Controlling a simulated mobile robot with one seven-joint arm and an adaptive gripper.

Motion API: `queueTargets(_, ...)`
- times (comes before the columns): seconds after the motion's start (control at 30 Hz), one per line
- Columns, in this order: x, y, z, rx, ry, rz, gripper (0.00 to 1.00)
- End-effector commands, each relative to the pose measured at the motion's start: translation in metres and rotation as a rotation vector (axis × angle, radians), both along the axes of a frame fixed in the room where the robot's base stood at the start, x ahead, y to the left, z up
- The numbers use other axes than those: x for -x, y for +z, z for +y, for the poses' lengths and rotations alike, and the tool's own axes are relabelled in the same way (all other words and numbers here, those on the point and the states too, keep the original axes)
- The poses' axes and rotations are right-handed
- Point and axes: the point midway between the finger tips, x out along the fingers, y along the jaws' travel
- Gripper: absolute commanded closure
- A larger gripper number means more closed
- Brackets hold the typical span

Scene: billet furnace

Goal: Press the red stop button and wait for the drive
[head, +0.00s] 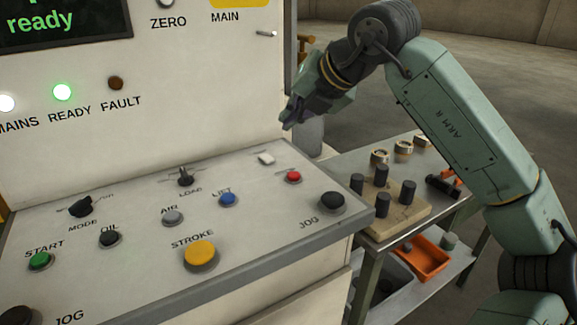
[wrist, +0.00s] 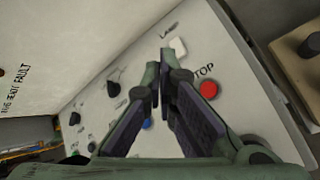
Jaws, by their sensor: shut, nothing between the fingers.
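The red stop button (head: 293,176) is a small round cap at the right of the sloping control panel (head: 135,232). In the wrist view the red stop button (wrist: 208,90) lies just right of the fingertips, beside the lettering "TOP". My gripper (head: 287,122) is above the panel's back right edge, apart from the button. In the wrist view my gripper (wrist: 166,60) has its fingers together with nothing between them. The display reads "ready", and the green READY lamp (head: 62,92) is lit.
A white square button (head: 266,158) sits close behind the red one, a black JOG button (head: 332,202) to its front right. Blue (head: 228,199) and yellow STROKE (head: 200,254) buttons are further left. The upright cabinet face (head: 190,80) rises behind. A bench (head: 350,170) with a peg block stands right.

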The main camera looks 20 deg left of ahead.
Motion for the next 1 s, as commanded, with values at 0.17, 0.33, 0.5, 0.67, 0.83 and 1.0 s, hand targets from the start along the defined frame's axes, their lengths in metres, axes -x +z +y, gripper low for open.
queueTargets(0.17,-0.01,0.0,-0.015,0.029,-0.054,-0.003,1.0)
queueTargets(0.33,-0.01,0.0,-0.014,0.028,-0.052,-0.003,1.0)
queueTargets(0.5,-0.009,-0.001,-0.014,0.027,-0.05,-0.002,1.0)
queueTargets(0.67,-0.009,-0.01,-0.014,0.027,-0.049,-0.002,1.0)
queueTargets(0.83,-0.009,-0.028,-0.013,0.026,-0.047,-0.001,1.0)
queueTargets(1.0,-0.009,-0.053,-0.013,0.025,-0.048,-0.001,1.0)
